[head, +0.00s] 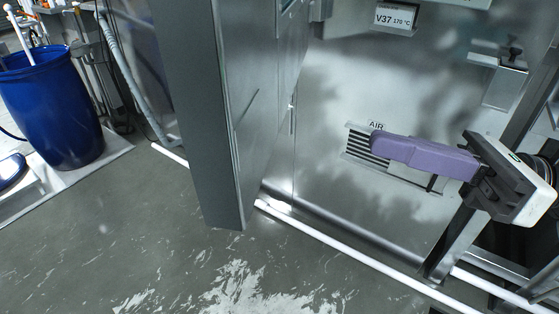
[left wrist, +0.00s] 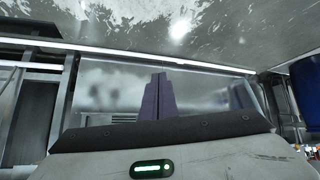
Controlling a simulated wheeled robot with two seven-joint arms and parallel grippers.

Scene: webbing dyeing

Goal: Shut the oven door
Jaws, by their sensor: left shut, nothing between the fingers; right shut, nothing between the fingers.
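The oven door (head: 208,120) looks like the tall grey metal panel left of centre in the head view. It stands out from the steel oven wall (head: 335,95), with its edge towards me, so it appears open.
A blue barrel (head: 50,105) stands on a pale mat (head: 100,155) at the far left. A white strip (head: 340,245) runs along the floor below the wall. The grey floor (head: 150,235) before the door is clear. A sign (head: 395,17) reads V37 170 °C.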

